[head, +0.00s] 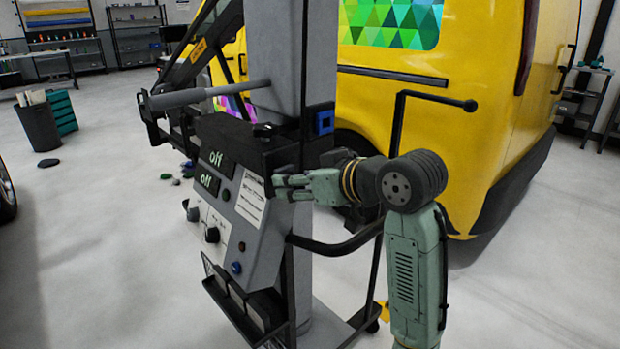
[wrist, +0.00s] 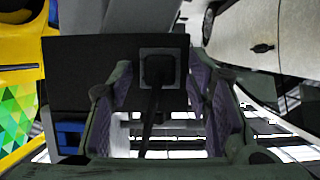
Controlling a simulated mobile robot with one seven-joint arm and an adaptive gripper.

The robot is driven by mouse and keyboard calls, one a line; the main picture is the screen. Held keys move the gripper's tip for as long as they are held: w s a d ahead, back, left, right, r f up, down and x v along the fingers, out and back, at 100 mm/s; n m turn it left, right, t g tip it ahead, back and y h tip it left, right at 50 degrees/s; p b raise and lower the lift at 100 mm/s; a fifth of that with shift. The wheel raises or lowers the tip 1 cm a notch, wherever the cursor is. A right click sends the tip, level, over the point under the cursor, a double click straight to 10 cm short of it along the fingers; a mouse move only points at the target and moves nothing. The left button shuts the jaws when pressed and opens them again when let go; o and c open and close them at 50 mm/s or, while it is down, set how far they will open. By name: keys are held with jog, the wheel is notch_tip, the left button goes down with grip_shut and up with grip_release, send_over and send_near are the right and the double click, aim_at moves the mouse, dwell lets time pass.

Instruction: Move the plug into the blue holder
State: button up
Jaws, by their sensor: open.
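The black plug (wrist: 158,72) sits in a square grey socket (wrist: 158,53) on a dark panel in the wrist view, with its black cable hanging toward me. My gripper (wrist: 160,80) is open, its fingers on the left and right of the plug. In the head view my gripper (head: 280,187) is beside the machine's control box, and the plug cannot be made out there. The blue holder (head: 325,122) is a square blue frame on the grey column, above and right of my gripper. It shows partly at lower left in the wrist view (wrist: 70,133).
The control box (head: 222,195) has dials and two "off" displays. A black bent handle rail (head: 398,120) stands right of the column (head: 275,60), near my arm. A yellow van (head: 430,110) is behind. Open floor (head: 90,240) lies at left.

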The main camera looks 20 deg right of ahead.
jog(key=shift+w+f, duration=0.1)
jog(key=shift+c, duration=0.2)
grip_shut()
jog(key=c, duration=0.6)
grip_release()
grip_shut()
jog(key=shift+s+d, duration=0.2)
jog(key=shift+s, duration=0.4)
jog(key=s+d, duration=0.2)
jog(key=s, duration=0.4)
jog(key=shift+s+d+p, duration=0.15)
jog(key=shift+s+p, duration=0.1)
jog(key=shift+p, duration=0.1)
dwell(0.5)
